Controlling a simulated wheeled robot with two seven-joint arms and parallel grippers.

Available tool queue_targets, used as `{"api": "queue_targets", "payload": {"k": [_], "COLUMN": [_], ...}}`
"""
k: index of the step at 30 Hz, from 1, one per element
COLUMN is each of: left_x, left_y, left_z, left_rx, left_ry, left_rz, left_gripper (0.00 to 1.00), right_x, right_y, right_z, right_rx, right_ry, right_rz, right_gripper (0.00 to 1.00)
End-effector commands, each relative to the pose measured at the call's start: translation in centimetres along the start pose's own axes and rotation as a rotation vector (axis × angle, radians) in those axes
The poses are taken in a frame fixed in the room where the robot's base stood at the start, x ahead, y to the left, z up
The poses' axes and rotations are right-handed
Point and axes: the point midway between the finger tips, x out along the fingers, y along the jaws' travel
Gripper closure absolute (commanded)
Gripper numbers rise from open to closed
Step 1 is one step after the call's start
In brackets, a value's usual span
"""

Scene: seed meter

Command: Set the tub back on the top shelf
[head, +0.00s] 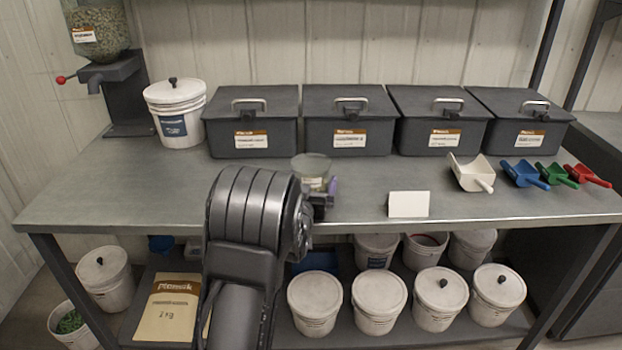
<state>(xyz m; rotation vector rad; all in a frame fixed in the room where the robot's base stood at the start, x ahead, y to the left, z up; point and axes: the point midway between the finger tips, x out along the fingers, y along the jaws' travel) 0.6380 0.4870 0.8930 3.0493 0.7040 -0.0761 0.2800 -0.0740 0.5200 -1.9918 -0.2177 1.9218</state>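A small round tub (311,162) with a greyish top and a pale label is near the middle of the bench. Its lower part is hidden by my arm. One arm rises from the bottom of the view, left of centre, and I take it as my left. Its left gripper (322,196) is at the tub's near side, mostly hidden behind the wrist. I cannot tell whether its fingers are open or shut on the tub, nor whether the tub rests on the bench. My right gripper is not in view. The top shelf does not show.
Several dark lidded bins (252,120) line the back of the bench (120,190). A white bucket (176,112) and a seed dispenser (98,60) stand left.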

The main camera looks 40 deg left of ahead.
Motion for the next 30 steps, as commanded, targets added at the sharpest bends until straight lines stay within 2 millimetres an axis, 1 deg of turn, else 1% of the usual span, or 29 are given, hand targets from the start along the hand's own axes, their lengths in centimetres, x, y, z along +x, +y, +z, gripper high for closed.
{"api": "queue_targets", "payload": {"k": [2,21,22,24,30], "left_x": [-0.01,-0.01,-0.01,-0.01,-0.01], "left_y": [0.0,0.0,0.0,0.0,0.0], "left_z": [0.0,0.0,-0.03,-0.03,-0.32], "left_rx": [0.0,0.0,0.0,0.0,-0.001], "left_ry": [0.0,0.0,0.001,0.001,0.002], "left_rz": [0.0,0.0,0.0,0.0,0.0], "left_gripper": [0.0,0.52,0.54,0.6,0.6], "right_x": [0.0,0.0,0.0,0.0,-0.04], "right_y": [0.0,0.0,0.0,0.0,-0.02], "right_z": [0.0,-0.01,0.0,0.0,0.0], "right_rx": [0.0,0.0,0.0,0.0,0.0], "right_ry": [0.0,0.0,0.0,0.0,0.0], "right_rz": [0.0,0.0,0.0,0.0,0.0], "right_gripper": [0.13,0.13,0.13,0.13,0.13]}}
